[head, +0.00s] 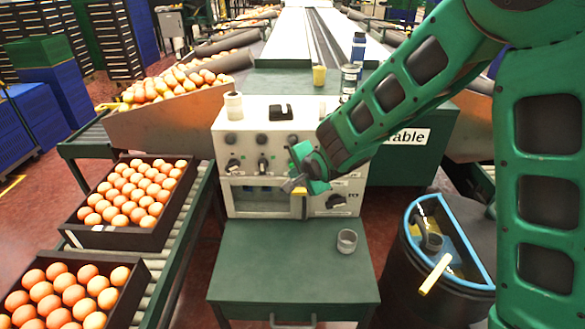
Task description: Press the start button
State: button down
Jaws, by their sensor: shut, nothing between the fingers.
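A white control box (243,143) with several dark knobs and switches on its front stands at the back of the green table. My green arm reaches in from the right, and my gripper (297,189) is in front of the box's lower middle, close to its face. The gripper is shut and empty. I cannot tell which control is the start button; the gripper and wrist hide part of the panel. I cannot tell whether the fingertips touch the panel.
A small grey cup (347,241) stands on the green table (263,263). A dark bin with a blue rim (409,222) stands at right. Cups and a dark object sit on the box top.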

jog(key=shift+w, duration=0.15)
jog(key=shift+w, duration=0.25)
jog(key=shift+w, duration=0.55)
dwell(1.0)
jog(key=shift+s, duration=0.15)
dwell(0.3)
jog(key=shift+s, duration=0.85)
jog(key=s, duration=0.5)
jog(key=shift+r, duration=0.1)
dwell(0.6)
